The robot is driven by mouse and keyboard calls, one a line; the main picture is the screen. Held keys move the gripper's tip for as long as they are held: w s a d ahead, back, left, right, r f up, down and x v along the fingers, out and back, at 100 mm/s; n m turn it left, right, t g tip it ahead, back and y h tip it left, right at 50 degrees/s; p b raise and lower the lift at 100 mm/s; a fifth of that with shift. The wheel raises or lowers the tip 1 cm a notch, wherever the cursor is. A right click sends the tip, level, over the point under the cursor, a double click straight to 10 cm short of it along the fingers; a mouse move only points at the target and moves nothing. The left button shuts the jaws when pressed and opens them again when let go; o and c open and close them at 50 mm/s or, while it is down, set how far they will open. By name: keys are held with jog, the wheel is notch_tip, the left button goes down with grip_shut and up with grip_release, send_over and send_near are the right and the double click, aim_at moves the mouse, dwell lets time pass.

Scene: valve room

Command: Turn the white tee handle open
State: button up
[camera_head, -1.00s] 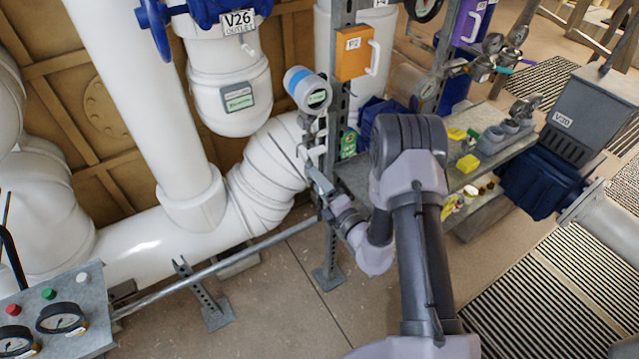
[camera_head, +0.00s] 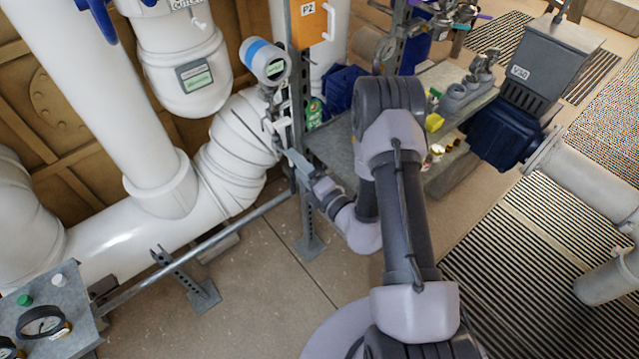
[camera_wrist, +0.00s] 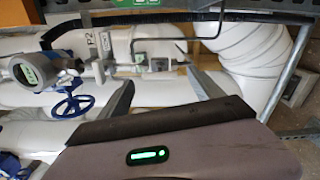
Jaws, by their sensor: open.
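In the head view, a small whitish fitting (camera_head: 269,125) sits under the blue-banded transmitter (camera_head: 262,60), beside the steel post. It may be the white tee handle, but it is too small and cluttered to be sure. My gripper (camera_head: 284,152) is just below and right of it, pointing up-left. In the wrist view, my gripper (camera_wrist: 163,84) has its two dark fingers wide apart, with nothing held between them. A pale upright part (camera_wrist: 100,72) stands just beyond the left finger, next to the transmitter (camera_wrist: 32,70). Whether it is the handle I cannot tell.
A blue handwheel (camera_wrist: 73,106) is left of my fingers. A thin bent rod (camera_wrist: 216,25) crosses above them. The steel post (camera_head: 297,100) and a low horizontal rail (camera_head: 215,232) are close to my arm. A grey shelf (camera_head: 330,150) is right of the post.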

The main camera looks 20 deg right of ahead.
jog(key=v, duration=1.2)
jog(key=shift+s+p, duration=0.2)
jog(key=shift+p, duration=0.1)
jog(key=shift+r, duration=0.1)
